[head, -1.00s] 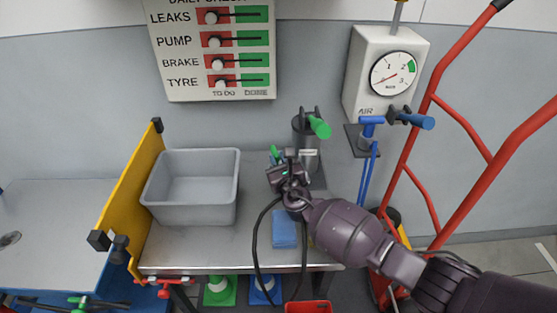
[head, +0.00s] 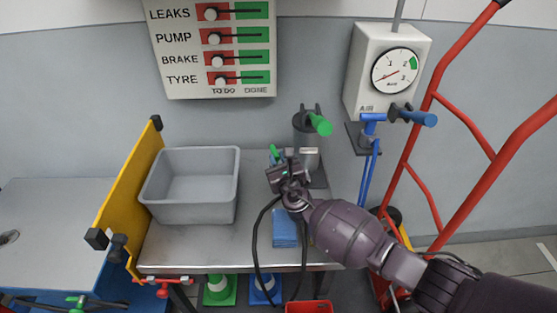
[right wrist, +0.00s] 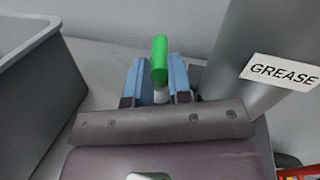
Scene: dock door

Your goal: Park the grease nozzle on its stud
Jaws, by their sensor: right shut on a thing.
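My right gripper (head: 277,163) is over the bench, just left of the dark grease cylinder (head: 306,153). In the right wrist view its light-blue fingers are shut on the grease nozzle (right wrist: 160,60), which shows as a green grip with a pale lower part. A bit of the green nozzle (head: 274,152) shows above the gripper in the head view. The cylinder (right wrist: 255,40) carries a "GREASE" label in the right wrist view. I cannot make out the stud; the gripper may hide it. My left gripper is not in view.
A grey bin (head: 190,213) stands left on the metal bench, beside a yellow panel (head: 130,190). A blue item (head: 285,233) lies below the gripper. A black hose (head: 256,245) loops over the bench's front edge. An air gauge box (head: 366,70) and red hand truck (head: 425,110) are at right.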

